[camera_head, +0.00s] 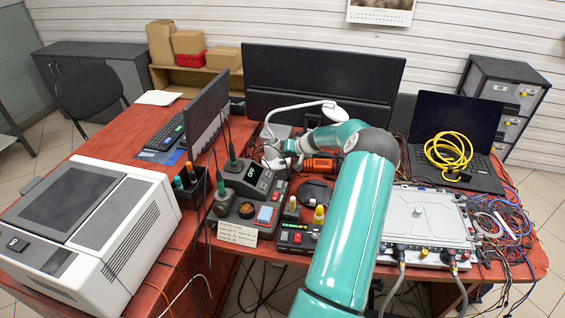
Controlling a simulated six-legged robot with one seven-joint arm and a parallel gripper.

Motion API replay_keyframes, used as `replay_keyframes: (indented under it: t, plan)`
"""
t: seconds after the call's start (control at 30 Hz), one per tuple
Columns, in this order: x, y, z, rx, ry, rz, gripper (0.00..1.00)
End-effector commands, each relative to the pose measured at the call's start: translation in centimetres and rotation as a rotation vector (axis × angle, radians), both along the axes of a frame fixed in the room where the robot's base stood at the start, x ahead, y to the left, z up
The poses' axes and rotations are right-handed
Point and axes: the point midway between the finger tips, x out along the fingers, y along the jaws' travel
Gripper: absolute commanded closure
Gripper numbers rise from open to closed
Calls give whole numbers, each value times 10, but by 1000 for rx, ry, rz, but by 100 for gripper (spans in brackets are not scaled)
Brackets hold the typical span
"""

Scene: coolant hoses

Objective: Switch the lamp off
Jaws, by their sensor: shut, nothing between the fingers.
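The lamp, with a white curved head and arm (297,107), stands at the back of the red desk in front of the wide black monitor. My teal arm reaches from the front up and over to the left, towards the lamp. My gripper (268,157) is shut and empty, low beside the lamp's stem. Its tips are small in the picture, and I cannot tell whether they touch the lamp. The lamp's switch cannot be made out. I cannot tell whether the lamp is lit.
Soldering stations (248,180) and a red-and-grey power unit (298,237) stand just in front of my gripper. An orange tool (320,165) lies right of it. A grey case (428,222), a laptop with a yellow cable (448,150) and tangled wires crowd the right. A white printer (95,228) fills the left.

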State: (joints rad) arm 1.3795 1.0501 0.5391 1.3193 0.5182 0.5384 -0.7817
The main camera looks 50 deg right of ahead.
Motion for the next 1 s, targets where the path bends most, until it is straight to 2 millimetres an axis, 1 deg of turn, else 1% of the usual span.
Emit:
replay_keyframes:
  t: [0.2, 0.6, 1.0]
  plan:
    - [0, 0, 21, -4, -1, 1, 100]
    - [0, 0, 55, -2, 0, 0, 100]
    - [0, 0, 57, 0, 0, 0, 100]
